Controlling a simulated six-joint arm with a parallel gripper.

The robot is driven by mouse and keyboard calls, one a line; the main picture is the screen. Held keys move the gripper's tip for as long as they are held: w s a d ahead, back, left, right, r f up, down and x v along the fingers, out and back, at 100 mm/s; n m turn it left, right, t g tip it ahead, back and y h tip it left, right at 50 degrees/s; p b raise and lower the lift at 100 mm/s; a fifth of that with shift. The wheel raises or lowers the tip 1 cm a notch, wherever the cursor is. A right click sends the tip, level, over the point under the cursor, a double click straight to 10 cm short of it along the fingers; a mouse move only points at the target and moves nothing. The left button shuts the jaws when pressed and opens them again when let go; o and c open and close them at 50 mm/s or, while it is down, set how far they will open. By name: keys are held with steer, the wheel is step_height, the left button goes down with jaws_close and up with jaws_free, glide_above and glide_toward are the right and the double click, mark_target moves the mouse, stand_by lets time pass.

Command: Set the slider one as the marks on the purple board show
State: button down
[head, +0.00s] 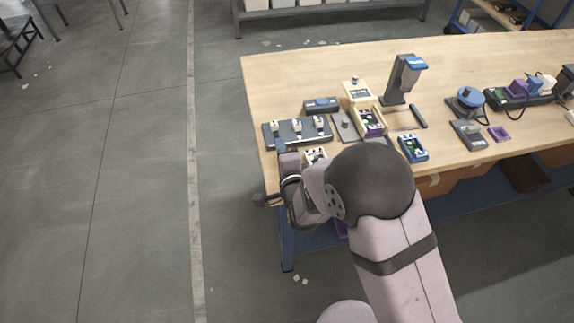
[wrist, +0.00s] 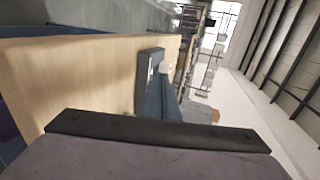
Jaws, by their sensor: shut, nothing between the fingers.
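The dark slider panel (head: 309,136) lies on the table's near left part, with three pale slider knobs standing on it in the head view. The left knob (head: 274,126) is nearest my gripper; I cannot read which slider is number one. My gripper (head: 281,146) is shut and empty at the panel's front left edge; whether it touches is unclear. In the wrist view, a dark block (wrist: 149,72) with a pale spot stands beside the blue fingers. A purple board (head: 373,121) seems to sit in a cream box right of the panel; its marks are too small to read.
A grey stand with a blue top (head: 405,75), a blue tray of parts (head: 412,149) and a small purple frame (head: 498,134) stand to the right. A blue-grey box (head: 321,104) is behind the panel. Bare wood (head: 290,75) lies at the back left.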

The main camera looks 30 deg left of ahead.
steer(key=b+v, duration=0.2)
steer(key=v, duration=0.6)
steer(key=shift+s+d, duration=0.15)
steer(key=shift+w+d+r+h+p, duration=0.2)
steer(key=shift+w+h+p, duration=0.1)
steer(key=shift+w+p, duration=0.05)
steer(key=w+d+n+h+p, duration=0.1)
steer(key=d, duration=0.1)
steer(key=w+d+n+g+h+p, duration=0.1)
steer(key=w+d, duration=0.1)
steer(key=w+d+n+h+p, duration=0.1)
steer(key=d, duration=0.1)
steer(key=shift+w+d+r+n+g, duration=0.3)
steer(key=shift+w+r+g, duration=0.1)
steer(key=w+d+f+n+g+h, duration=0.1)
steer(key=d+f+n+g+h, duration=0.15)
steer(key=d, duration=1.05)
steer(key=s+d+n+g+h, duration=0.1)
steer(key=s+d+g+h, duration=0.1)
steer(key=s+d, duration=0.5)
steer(key=s+d+r+n+g+h+b, duration=0.1)
steer(key=s+d+g, duration=0.3)
steer(key=d, duration=1)
steer(key=s+n+h, duration=0.1)
steer(key=s, duration=0.1)
steer(key=shift+s, duration=0.4)
steer(key=shift+d, duration=0.1)
stand_by(1.6)
